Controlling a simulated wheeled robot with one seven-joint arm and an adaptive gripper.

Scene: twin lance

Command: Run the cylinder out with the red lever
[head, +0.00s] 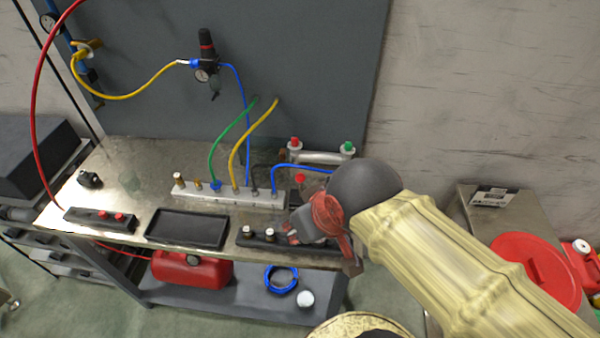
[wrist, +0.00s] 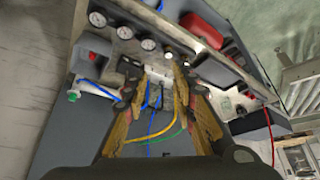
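A small red knob (head: 300,178), which may be the red lever's top, stands at the bench's right end, partly behind my gripper. In the wrist view a red-topped grey block (wrist: 95,57) lies left of my fingers. A silver cylinder (head: 320,157) with one red and one green fitting lies at the back right. My gripper (head: 293,226) is over the bench's front right, near a black strip (head: 240,240) with pale knobs. In the wrist view my gripper (wrist: 155,85) is open, fingers apart, with nothing seen held. The fingertips' contact with anything cannot be told.
A pale valve block (head: 225,193) with blue, green and yellow hoses stands behind the strip. A black tray (head: 187,228) and a black block with red buttons (head: 100,219) lie left. A regulator (head: 207,60) hangs on the grey panel. A red lid (head: 535,268) is at right.

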